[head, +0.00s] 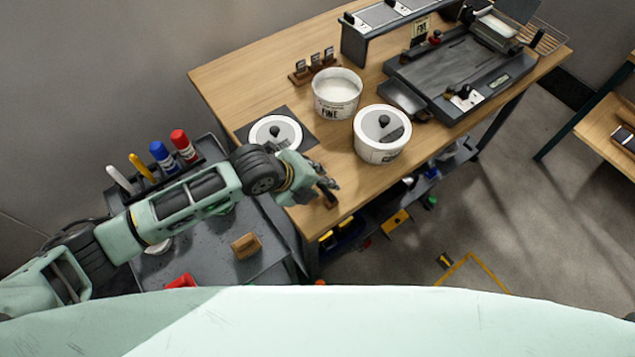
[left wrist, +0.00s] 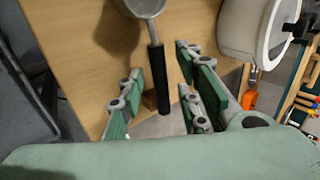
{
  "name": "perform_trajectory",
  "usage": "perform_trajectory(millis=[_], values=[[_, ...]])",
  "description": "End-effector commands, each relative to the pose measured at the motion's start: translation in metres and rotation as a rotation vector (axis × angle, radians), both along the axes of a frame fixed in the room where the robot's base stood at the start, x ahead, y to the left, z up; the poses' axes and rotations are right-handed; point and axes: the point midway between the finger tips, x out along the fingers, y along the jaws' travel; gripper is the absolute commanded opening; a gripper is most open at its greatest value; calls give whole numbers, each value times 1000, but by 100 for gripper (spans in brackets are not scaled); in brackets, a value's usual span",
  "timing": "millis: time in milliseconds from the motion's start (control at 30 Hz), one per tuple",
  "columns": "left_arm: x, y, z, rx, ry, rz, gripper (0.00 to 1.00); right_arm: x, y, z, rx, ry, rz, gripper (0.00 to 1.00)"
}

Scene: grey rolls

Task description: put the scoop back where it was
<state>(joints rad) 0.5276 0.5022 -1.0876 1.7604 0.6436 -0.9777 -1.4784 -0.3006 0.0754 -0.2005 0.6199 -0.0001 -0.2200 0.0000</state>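The scoop, with a metal bowl and black handle (left wrist: 158,82), is in the left wrist view, its bowl at the top edge. In the head view it is mostly hidden by my gripper. My left gripper (head: 330,190) is over the table's near left corner. In the left wrist view the fingers (left wrist: 160,100) are spread, with the handle between them and a visible gap on both sides. A small brown wooden block (head: 326,201) is under the gripper, beside the handle; I cannot tell whether they touch. My right gripper is not in view.
An open white tub marked FINE (head: 336,92) and a lidded white tub (head: 382,134) stand on the wooden table (head: 240,78). A round white lid (head: 275,133) lies on a dark mat near my arm. A dark cart (head: 215,245) stands to the left.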

Motion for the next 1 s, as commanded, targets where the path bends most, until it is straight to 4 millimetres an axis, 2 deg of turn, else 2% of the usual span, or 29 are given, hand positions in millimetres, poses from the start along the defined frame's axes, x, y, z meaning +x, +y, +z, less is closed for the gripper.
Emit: perform_trajectory(millis=[200,367,800,1000], values=[[0,0,1,0,0,0,32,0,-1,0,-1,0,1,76],[-2,4,8,-2,-2,1,32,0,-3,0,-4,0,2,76],[-30,44,78,1,-4,0,32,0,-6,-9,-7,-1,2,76],[-38,54,97,0,-2,0,32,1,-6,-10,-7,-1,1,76]])
